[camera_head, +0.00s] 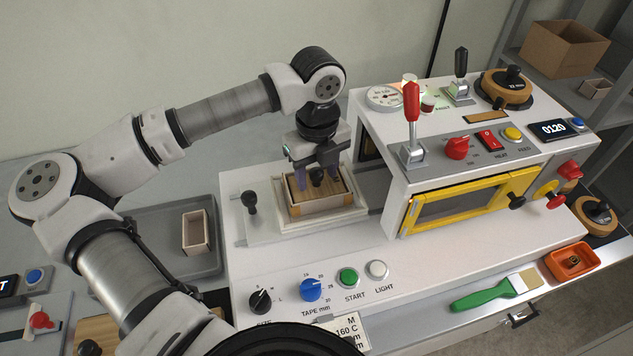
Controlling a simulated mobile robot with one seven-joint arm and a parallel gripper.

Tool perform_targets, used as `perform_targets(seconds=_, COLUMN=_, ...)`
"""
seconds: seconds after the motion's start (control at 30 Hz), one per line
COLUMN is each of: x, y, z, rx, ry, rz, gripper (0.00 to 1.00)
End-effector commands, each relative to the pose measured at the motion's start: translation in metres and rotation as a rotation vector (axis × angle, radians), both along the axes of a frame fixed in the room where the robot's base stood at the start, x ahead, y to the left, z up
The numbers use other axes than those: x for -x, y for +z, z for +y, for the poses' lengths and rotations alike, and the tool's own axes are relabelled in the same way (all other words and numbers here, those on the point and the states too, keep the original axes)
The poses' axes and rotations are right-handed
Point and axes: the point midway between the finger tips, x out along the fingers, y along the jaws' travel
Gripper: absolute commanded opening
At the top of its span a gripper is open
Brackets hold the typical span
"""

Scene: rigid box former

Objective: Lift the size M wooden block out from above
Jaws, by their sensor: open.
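The wooden block (330,201) sits in a recess of the white machine's sliding plate, inside a light box-like surround (322,209). A dark knob (317,176) stands on the block's top. My gripper (318,180) points down over the block from above. Its two fingers are open, one on each side of the knob. I cannot tell whether the fingers touch the knob or the block. A size label (345,330) with an M on it lies at the machine's front edge, partly covered by my arm.
The machine's housing (440,140) rises just right of my gripper, with a red lever (411,115) on top. A black-knobbed lever (250,202) stands left of the block. A small open box (196,232) rests on a grey tray (172,258) at left. A green brush (485,292) lies at right.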

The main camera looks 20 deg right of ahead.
Motion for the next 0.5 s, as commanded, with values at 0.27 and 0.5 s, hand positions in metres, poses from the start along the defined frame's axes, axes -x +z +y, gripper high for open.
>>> perform_targets(seconds=0.27, x=0.0001, y=-0.0043, z=0.0000, rx=0.000, ry=0.000, rz=0.000, gripper=0.51)
perform_targets(seconds=0.5, x=0.0000, y=-0.0040, z=0.0000, rx=0.001, ry=0.000, rz=0.000, gripper=0.20)
